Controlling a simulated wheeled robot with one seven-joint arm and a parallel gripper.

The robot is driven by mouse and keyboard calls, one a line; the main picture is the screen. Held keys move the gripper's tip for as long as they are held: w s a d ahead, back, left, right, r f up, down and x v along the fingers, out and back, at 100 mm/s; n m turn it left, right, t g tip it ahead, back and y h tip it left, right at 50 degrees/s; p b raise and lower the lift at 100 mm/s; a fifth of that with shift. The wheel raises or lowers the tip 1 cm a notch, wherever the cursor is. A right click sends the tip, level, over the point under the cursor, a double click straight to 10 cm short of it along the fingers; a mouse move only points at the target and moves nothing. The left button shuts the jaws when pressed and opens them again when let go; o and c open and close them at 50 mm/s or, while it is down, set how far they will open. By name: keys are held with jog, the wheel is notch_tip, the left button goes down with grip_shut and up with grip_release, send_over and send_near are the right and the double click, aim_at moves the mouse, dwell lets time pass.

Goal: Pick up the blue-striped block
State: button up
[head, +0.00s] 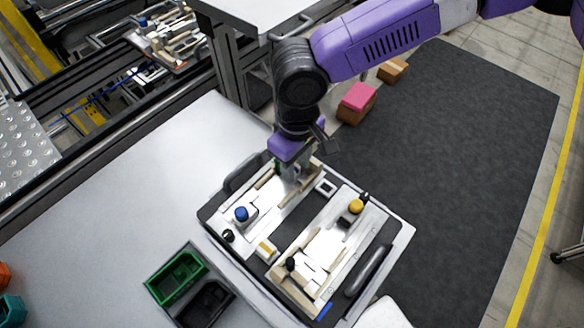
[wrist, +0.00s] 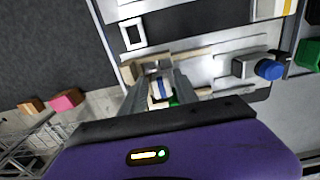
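The blue-striped block (wrist: 158,86) shows in the wrist view, white with a blue stripe, low between the two fingers of my gripper (wrist: 159,90). One finger is on each side of it, and the gap looks nearly filled. I cannot tell whether both fingers touch it. A small green part shows beside the block. In the head view my gripper (head: 291,170) points down at the far end of the left metal plate on the pallet (head: 208,217). My gripper and wrist hide the block there.
Wooden strips flank my gripper. A blue knob (head: 241,213), a white square frame (head: 325,187), a yellow-striped block (head: 266,250) and a yellow knob (head: 356,206) are on the pallet. Green (head: 176,275) and black (head: 207,303) bins stand nearby. The table's left part is clear.

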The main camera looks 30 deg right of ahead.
grip_shut()
jog(key=shift+r, duration=0.1)
